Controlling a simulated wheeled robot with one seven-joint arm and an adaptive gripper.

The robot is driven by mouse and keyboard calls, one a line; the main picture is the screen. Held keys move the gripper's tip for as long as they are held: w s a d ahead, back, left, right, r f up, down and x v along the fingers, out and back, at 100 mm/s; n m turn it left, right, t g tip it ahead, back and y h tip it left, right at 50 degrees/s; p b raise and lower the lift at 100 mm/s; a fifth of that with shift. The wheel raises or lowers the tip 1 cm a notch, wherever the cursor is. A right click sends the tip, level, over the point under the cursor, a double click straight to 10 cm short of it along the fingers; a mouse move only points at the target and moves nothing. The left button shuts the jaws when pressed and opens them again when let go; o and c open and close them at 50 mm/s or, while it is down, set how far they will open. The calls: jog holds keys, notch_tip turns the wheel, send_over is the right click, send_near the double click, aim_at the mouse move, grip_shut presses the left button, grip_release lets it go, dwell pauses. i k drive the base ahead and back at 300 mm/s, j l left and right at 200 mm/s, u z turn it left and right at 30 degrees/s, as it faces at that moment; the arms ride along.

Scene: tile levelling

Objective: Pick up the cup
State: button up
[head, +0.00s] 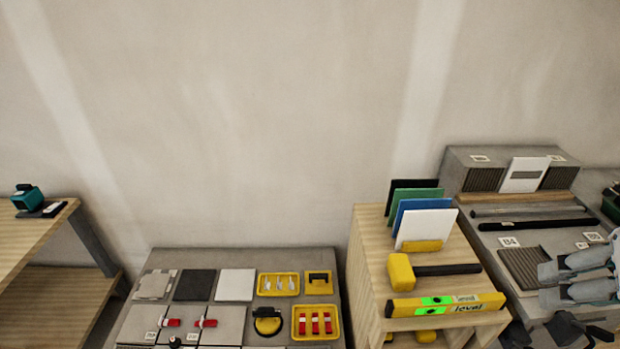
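No drinking cup shows. A round black and yellow piece with a handle (267,321), which looks like a suction cup, sits on the low grey bench (240,258) at the bottom centre. It stands left of a yellow tray with red pieces. My gripper (546,285) shows in part at the right edge, grey, over the right-hand bench and far from the round piece. It is partly cut off by the frame, and I cannot tell whether it is open or shut. I see nothing held in it.
A wooden stand (370,262) with upright coloured sheets, a yellow mallet (402,272) and a yellow level (445,305) stands between the gripper and the round piece. Tiles and yellow trays (314,336) surround the piece. A wooden table (30,240) is at left.

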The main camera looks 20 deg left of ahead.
aim_at(267, 324)
jog(key=u, duration=1.2)
